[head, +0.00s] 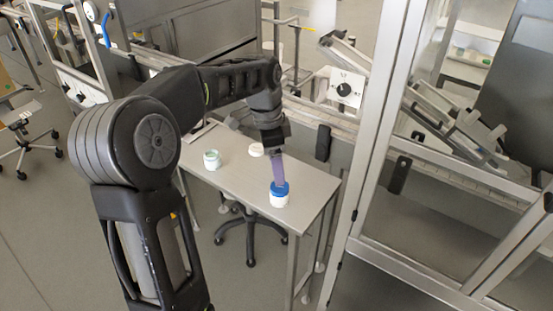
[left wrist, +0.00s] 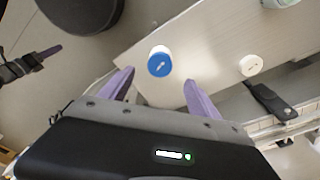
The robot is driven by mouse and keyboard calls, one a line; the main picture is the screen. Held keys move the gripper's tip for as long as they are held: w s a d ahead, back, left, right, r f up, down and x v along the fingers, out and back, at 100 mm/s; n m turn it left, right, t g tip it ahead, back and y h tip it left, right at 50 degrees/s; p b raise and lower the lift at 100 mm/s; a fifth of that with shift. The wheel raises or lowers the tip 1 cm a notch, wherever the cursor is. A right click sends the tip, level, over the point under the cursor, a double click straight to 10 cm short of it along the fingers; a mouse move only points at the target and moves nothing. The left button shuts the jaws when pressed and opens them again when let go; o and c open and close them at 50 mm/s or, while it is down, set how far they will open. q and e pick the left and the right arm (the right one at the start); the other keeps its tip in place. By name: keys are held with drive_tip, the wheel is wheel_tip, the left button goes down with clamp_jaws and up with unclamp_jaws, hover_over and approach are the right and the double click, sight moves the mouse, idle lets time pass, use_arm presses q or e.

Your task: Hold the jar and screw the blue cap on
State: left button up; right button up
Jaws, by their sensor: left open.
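A white jar (head: 279,201) stands upright near the right front part of the small grey table, with the blue cap (head: 280,188) on its top. I cannot tell how tightly the cap sits. In the left wrist view the blue cap (left wrist: 159,64) shows between and just beyond the purple fingertips. My left gripper (head: 278,176) points down over the cap, open, with a finger hiding part of it. What looks like my right gripper (left wrist: 48,52) is at the left of the left wrist view, off the table. Its jaw opening is unclear.
A pale jar with greenish contents (head: 212,160) and a white cap (head: 256,149) stand farther back on the table (head: 233,181). The table is clear around the blue-capped jar. A metal-framed enclosure (head: 368,150) stands right of the table.

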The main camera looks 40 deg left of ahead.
sight(279, 189)
use_arm(q)
drive_tip(key=f, duration=0.7)
drive_tip(key=shift+w+d+p, duration=0.25)
drive_tip(key=shift+p, duration=0.05)
